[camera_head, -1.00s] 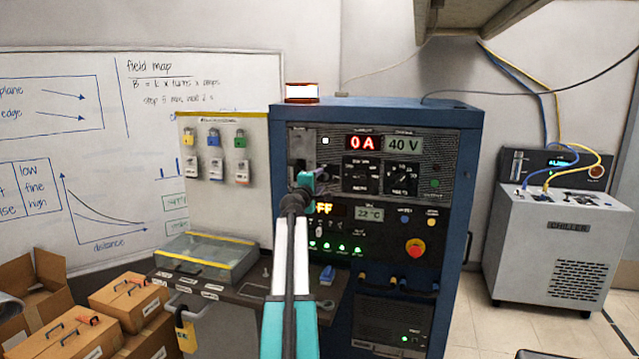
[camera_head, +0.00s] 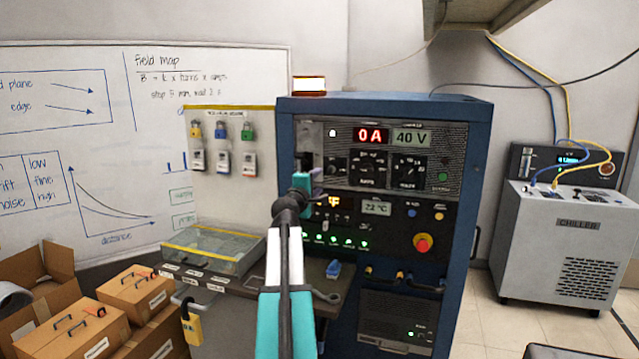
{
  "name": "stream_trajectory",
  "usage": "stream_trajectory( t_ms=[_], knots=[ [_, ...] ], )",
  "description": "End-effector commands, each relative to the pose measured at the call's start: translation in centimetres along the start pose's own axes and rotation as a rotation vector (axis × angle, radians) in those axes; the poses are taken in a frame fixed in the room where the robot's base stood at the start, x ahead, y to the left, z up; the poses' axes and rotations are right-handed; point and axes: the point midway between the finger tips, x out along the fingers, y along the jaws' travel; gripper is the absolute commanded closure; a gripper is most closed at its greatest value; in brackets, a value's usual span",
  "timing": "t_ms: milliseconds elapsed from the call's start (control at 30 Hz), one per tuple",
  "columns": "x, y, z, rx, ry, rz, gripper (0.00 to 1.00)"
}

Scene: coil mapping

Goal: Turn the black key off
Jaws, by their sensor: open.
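The blue power cabinet (camera_head: 480,180) stands ahead, its front panels facing me. The upper panel shows a red 0 A display (camera_head: 373,135) and a 40 V display (camera_head: 411,138). The lower black panel (camera_head: 385,240) has a partly covered amber display (camera_head: 334,202), a 22 °C readout (camera_head: 376,208) and a row of green lights. I cannot pick out the black key with certainty; my arm covers part of the panels' left side. My gripper (camera_head: 314,178) is open in front of that side, small in view and partly hidden by my wrist. I cannot tell whether it touches anything.
A red stop button (camera_head: 423,243) sits on the lower panel. A ledge with a clear box (camera_head: 210,250) and a blue item (camera_head: 333,268) juts out below. Padlocks (camera_head: 220,130) hang on a board at left. Cardboard boxes (camera_head: 70,325) stand lower left, a chiller (camera_head: 565,245) right.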

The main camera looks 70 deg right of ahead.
Motion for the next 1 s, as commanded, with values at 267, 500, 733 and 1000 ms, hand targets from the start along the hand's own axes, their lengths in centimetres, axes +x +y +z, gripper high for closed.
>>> stream_trajectory(
  t_ms=[267, 500, 733, 1000],
  knots=[
    [-2.3, 0.0, 0.0, -0.001, 0.0, 0.0, 0.55],
    [-2.7, 0.0, 0.0, -0.001, -0.001, 0.0, 0.55],
    [-2.7, 0.0, 0.0, -0.001, -0.001, 0.0, 0.55],
    [-2.8, 0.0, -0.3, -0.001, 0.003, 0.0, 0.55]
  ],
)
